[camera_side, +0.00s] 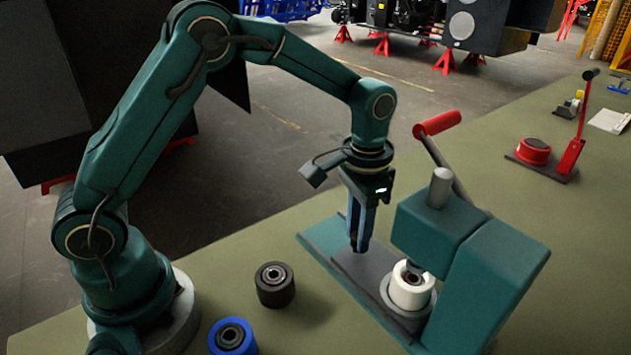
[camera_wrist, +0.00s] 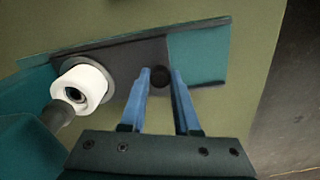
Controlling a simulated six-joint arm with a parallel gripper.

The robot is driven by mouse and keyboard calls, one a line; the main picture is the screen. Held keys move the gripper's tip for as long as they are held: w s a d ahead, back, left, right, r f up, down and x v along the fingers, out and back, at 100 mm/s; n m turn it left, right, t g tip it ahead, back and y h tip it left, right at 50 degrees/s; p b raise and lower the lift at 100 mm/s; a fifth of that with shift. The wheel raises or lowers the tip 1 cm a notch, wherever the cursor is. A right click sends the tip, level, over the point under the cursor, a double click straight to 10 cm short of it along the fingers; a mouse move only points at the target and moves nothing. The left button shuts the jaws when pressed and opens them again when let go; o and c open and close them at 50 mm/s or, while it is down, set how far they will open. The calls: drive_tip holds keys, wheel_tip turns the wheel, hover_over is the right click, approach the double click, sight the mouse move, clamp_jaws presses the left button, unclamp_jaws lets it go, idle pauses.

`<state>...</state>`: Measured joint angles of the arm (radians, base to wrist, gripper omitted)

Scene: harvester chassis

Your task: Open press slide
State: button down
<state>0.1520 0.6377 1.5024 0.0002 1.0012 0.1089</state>
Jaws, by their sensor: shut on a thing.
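The press slide (camera_side: 376,268) is a dark grey plate lying on the teal base of the press (camera_side: 470,250). It also shows in the wrist view (camera_wrist: 128,58), with bare teal base to its right. A white roller (camera_side: 410,291) sits upright in a round grey holder on the slide, below the press head; it shows at left in the wrist view (camera_wrist: 84,87). My gripper (camera_side: 360,246) points down at the slide's end away from the press head. Its blue fingers (camera_wrist: 160,72) are shut on a small dark round knob (camera_wrist: 160,79), which the side view hides.
A black roller (camera_side: 275,285) and a blue roller (camera_side: 233,336) stand on the green table left of the press. A red lever tool (camera_side: 570,150) stands farther back right.

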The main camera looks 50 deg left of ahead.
drive_tip(key=shift+a, duration=0.1)
drive_tip(key=a, duration=1.1)
drive_tip(key=c, duration=0.6)
unclamp_jaws()
drive_tip(key=shift+c, duration=0.2)
wheel_tip(320, 180, up, 5)
drive_tip(key=shift+r, duration=0.1)
